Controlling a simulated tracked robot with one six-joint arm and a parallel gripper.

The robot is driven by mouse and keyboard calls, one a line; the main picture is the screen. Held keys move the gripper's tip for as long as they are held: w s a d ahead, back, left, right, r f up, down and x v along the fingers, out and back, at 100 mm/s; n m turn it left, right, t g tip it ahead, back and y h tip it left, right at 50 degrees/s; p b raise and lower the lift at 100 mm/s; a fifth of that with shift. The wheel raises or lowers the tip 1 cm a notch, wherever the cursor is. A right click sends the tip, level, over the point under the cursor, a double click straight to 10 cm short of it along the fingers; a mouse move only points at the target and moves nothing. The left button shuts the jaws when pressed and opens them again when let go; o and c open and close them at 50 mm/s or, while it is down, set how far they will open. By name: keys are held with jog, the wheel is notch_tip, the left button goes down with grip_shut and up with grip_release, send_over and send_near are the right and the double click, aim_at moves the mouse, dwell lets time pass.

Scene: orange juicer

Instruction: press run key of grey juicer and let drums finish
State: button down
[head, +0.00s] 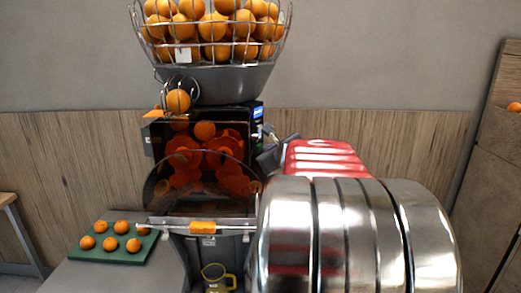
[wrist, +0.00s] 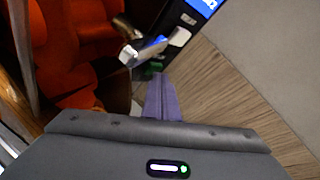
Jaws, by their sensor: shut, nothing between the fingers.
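The grey juicer (head: 205,225) stands in the middle of the head view, with orange drums (head: 208,160) behind its clear front cover. Its dark side panel has a lit blue display (head: 257,112), which also shows in the wrist view (wrist: 203,5). Below the display in the wrist view are a white patch (wrist: 188,18) and a small green patch (wrist: 153,68). I cannot tell for sure which is the run key. My gripper (wrist: 160,80) is shut and empty, its fingertips close to the green patch; contact is not clear. In the head view it is partly hidden beside the juicer's right side.
A wire basket (head: 212,70) full of oranges tops the juicer. A yellow jug (head: 217,277) stands in the lower bay. A green tray (head: 110,257) with several oranges lies at left. A silvery lever-like part (wrist: 145,50) juts out near my fingertips.

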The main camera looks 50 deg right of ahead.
jog(key=shift+w, duration=0.2)
dwell(0.3)
jog(key=shift+s, duration=0.15)
jog(key=shift+s+d, duration=0.15)
jog(key=shift+s, duration=0.6)
jog(key=shift+s+d, duration=0.25)
jog(key=shift+s, duration=1)
jog(key=shift+s+d, duration=0.25)
jog(key=shift+s, duration=0.95)
jog(key=shift+a, duration=0.1)
